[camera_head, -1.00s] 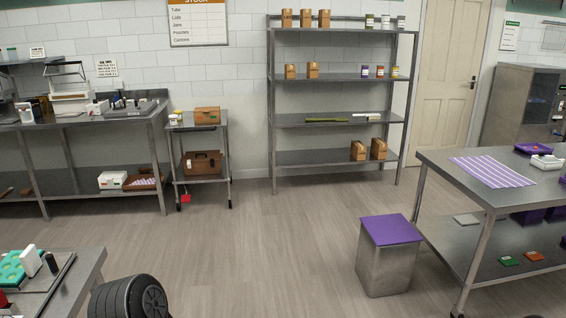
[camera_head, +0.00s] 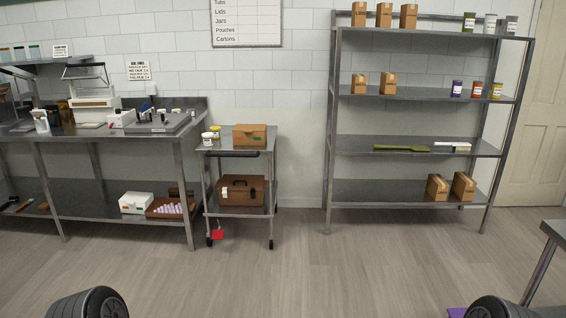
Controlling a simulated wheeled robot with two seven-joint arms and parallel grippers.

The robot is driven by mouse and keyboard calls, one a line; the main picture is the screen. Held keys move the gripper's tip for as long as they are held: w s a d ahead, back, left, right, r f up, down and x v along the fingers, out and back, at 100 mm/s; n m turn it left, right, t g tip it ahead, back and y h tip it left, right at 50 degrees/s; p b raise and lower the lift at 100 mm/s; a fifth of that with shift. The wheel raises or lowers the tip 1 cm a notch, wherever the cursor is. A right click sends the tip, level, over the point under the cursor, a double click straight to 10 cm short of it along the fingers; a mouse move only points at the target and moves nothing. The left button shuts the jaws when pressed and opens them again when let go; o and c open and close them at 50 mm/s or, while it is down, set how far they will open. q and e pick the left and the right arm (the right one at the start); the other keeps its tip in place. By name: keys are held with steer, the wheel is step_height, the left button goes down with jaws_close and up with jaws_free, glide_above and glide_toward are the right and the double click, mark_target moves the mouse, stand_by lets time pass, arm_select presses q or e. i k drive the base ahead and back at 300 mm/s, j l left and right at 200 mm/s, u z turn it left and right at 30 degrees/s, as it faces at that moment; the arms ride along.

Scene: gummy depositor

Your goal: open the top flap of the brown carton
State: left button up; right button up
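A brown carton (camera_head: 250,135) sits on the top shelf of a small metal cart (camera_head: 220,143) against the back wall. It is small in view, and I cannot tell how its top flap stands. Several other tan cartons stand on the tall shelf unit at right, including one on its lowest shelf (camera_head: 437,187). My grippers are not in view. Only dark rounded parts of my arms show at the bottom left and bottom right, far from the carton.
White tubs (camera_head: 208,139) stand beside the carton. A brown case (camera_head: 242,191) is on the cart's lower shelf, with a red tag below. A steel bench (camera_head: 95,132) stands left, the shelf unit (camera_head: 333,150) right. A table corner (camera_head: 553,232) enters at right. The middle floor is clear.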

mark_target(246, 129)
steer(key=i, duration=0.55)
steer(key=i+j+z, duration=0.15)
steer(key=i, duration=0.9)
steer(key=i+j+z, duration=0.1)
steer(key=i, duration=0.4)
steer(key=i+j, duration=0.2)
steer(key=i, duration=0.3)
steer(key=i+j+z, duration=0.2)
steer(key=i, duration=0.15)
steer(key=i+j+z, duration=0.2)
steer(key=i, duration=0.15)
